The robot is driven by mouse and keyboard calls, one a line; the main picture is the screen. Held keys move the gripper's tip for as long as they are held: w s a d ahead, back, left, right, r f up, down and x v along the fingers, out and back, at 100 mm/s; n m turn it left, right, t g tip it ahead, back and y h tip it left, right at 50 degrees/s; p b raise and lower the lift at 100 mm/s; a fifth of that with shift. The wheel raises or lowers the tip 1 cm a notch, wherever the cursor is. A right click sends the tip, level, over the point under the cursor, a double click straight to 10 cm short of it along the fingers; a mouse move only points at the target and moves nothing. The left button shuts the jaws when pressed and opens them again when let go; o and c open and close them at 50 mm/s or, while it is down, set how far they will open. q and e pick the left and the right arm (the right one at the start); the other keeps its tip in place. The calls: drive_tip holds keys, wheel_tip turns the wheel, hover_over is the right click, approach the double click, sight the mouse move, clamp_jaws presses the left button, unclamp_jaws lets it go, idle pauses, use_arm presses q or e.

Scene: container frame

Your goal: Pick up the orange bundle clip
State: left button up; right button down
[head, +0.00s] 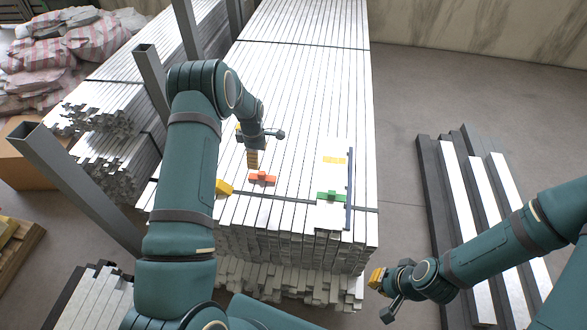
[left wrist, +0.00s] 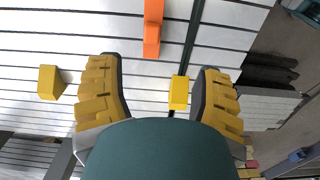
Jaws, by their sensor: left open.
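The orange bundle clip (head: 262,179) lies on top of the stack of light metal bars. My left gripper (head: 252,162) hangs just behind it in the head view, partly hidden by its wrist. In the left wrist view the left gripper (left wrist: 160,66) is open, its yellow-padded fingers wide apart. The orange clip (left wrist: 153,32) shows there beyond the fingertips, between their lines, not gripped. My right gripper (head: 377,280) is low at the right, beside the stack; its finger opening is unclear.
A yellow clip (head: 225,188) sits left of the orange one, partly behind my left arm. A green clip (head: 332,196) and a blue bar (head: 349,188) lie to the right. Grey posts (head: 153,85) stand left of the stack. Dark and light beams (head: 455,190) lie on the floor at right.

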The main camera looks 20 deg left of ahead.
sight(263, 173)
use_arm(q)
drive_tip(key=shift+n, duration=0.4)
drive_tip(key=f, duration=0.2)
drive_tip(key=w+f+b, duration=0.1)
drive_tip(key=f, duration=0.4)
drive_tip(key=shift+w+a, duration=0.2)
drive_tip(key=shift+w, duration=0.05)
drive_tip(key=shift+d+f+b, duration=0.15)
drive_tip(key=shift+f+b, duration=0.3)
drive_tip(key=shift+f, duration=1.1)
drive_tip(key=shift+d+f+b, duration=0.15)
drive_tip(key=shift+f+b, duration=0.25)
drive_tip(key=shift+f, duration=1.15)
drive_tip(key=shift+s+r, duration=0.1)
clamp_jaws()
